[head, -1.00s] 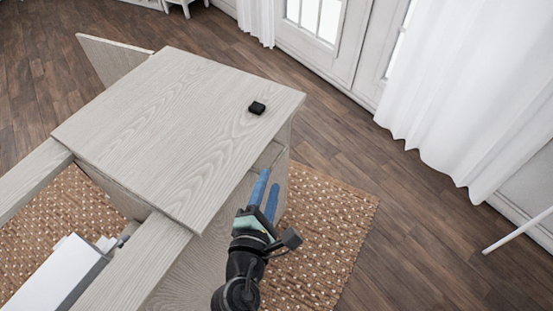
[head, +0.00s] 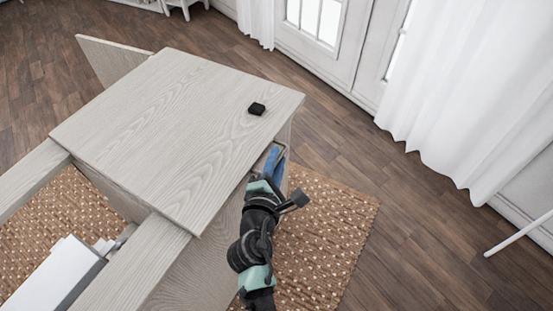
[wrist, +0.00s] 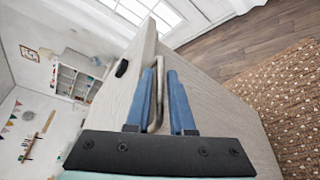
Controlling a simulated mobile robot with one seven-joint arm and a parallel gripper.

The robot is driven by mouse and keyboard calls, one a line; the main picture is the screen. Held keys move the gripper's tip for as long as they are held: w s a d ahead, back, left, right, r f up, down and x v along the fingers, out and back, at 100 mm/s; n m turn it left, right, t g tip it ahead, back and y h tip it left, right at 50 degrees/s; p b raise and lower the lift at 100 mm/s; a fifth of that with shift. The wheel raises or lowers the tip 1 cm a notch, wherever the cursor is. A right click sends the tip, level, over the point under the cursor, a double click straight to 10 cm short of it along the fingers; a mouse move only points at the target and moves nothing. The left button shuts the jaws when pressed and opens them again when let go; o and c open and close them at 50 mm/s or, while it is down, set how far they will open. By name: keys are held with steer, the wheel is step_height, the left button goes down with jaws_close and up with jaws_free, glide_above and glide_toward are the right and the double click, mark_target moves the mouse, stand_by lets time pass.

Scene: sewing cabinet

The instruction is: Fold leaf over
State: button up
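The leaf is a pale wood-grain panel (head: 165,125) lying flat on top of the cabinet, with a small black block (head: 256,108) near its right corner. My gripper (head: 273,160) is below the leaf's right edge, beside the cabinet's side, and the edge partly hides its fingers. In the wrist view my gripper (wrist: 164,105) has two blue fingers standing apart. A thin metal bar handle (wrist: 159,85) shows in the gap between them, close to the left finger. I cannot tell whether a finger touches it. The pale panel (wrist: 118,95) slopes beside the left finger.
Pale frame beams (head: 130,265) and a white sewing machine body (head: 55,275) are at the lower left. An upright panel (head: 108,60) stands behind the cabinet. A woven rug (head: 325,230) lies below. White curtains (head: 455,90) hang at the right; the wooden floor between is clear.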

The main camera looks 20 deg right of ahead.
jaws_close()
stand_by(1.1)
